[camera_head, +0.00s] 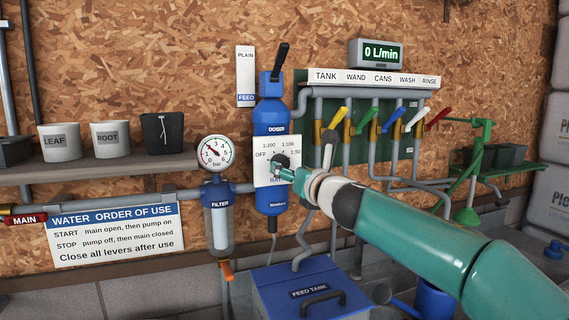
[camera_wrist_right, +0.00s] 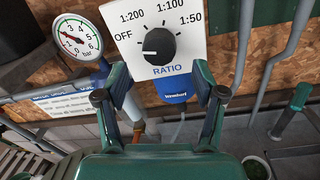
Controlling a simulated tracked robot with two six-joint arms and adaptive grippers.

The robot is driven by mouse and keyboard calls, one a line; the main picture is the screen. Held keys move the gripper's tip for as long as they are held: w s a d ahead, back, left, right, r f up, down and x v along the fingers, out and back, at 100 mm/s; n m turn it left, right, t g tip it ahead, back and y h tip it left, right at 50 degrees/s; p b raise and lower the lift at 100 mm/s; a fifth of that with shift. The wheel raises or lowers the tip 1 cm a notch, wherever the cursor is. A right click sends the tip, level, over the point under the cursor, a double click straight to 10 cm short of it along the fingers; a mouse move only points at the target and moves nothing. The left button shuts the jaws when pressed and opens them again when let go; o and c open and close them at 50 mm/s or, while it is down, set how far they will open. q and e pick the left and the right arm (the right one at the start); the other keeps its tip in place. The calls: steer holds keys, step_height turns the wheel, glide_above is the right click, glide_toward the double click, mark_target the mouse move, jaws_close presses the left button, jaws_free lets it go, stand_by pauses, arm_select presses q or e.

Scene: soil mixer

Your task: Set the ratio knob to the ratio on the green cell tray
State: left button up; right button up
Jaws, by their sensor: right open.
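The black ratio knob (camera_wrist_right: 160,44) is on the white dial plate (camera_wrist_right: 188,25) marked OFF, 1:200, 1:100 and 1:50. Its white mark points left, roughly toward OFF. In the head view the knob (camera_head: 280,158) is partly covered by my right gripper (camera_head: 284,170). In the right wrist view my right gripper (camera_wrist_right: 161,76) is open, its two fingers spread below the knob with nothing between them. I cannot tell whether they touch the plate. No green cell tray with a readable ratio shows. My left gripper is not in view.
A pressure gauge (camera_head: 215,153) and filter (camera_head: 218,222) stand left of the blue doser (camera_head: 270,117). Coloured levers (camera_head: 375,122) line the pipes at right. A green bench (camera_head: 520,169) holds dark trays (camera_head: 508,155). The blue feed tank (camera_head: 305,290) sits below.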

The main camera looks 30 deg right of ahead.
mark_target(285, 166)
steer(key=w, duration=0.2)
steer(key=w+d+p, duration=0.1)
steer(key=w, duration=0.1)
steer(key=shift+w, duration=0.4)
steer(key=c, duration=1)
steer(key=shift+d, duration=0.15)
steer(key=shift+c, duration=0.7)
steer(key=shift+a, duration=0.2)
